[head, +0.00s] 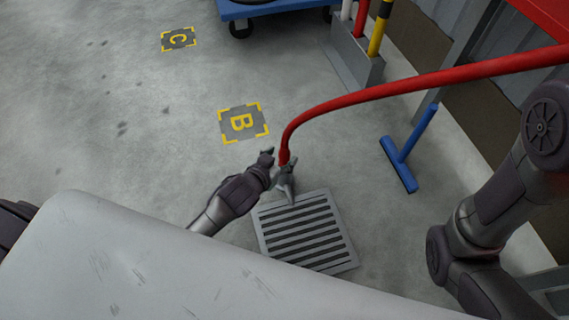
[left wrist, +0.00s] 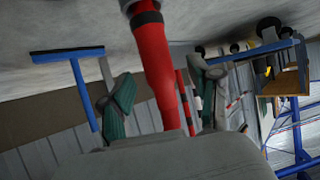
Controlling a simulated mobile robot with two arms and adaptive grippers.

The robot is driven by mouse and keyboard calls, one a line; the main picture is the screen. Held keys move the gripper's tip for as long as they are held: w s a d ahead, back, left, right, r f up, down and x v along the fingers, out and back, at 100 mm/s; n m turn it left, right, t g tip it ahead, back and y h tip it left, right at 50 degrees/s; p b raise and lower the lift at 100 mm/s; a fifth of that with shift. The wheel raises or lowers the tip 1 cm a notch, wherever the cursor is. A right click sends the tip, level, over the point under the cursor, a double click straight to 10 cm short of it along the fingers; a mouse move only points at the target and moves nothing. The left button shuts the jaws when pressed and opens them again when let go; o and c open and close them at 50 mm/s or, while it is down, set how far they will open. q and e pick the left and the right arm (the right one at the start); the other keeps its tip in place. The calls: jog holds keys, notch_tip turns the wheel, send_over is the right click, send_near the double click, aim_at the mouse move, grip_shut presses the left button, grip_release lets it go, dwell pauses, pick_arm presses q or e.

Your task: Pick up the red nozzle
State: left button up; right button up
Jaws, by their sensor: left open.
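The red nozzle (head: 285,156) is at the lower end of a red hose (head: 400,88) that arches in from the upper right. In the left wrist view, the red nozzle (left wrist: 153,62) has a black band and a grey end at the top of the picture. My left gripper (head: 277,172) is open at the nozzle. In the left wrist view its two green-padded fingers (left wrist: 162,92) stand on either side of the red body, with visible gaps. The nozzle's lower end is partly hidden by a finger in the head view. My right gripper is out of view.
A floor grate (head: 305,232) lies beneath the gripper. A grey holder with striped poles (head: 358,65) and a blue cart (head: 285,8) are farther back. Floor marks B (head: 243,122) and C (head: 178,39) lie on open floor.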

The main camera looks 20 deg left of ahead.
pick_arm(q)
jog(key=b+x, duration=0.1)
jog(key=x, duration=0.1)
jog(key=shift+w+d+f, duration=0.15)
jog(key=shift+w+f, duration=0.05)
jog(key=shift+w, duration=0.05)
jog(key=shift+r, duration=0.1)
grip_shut()
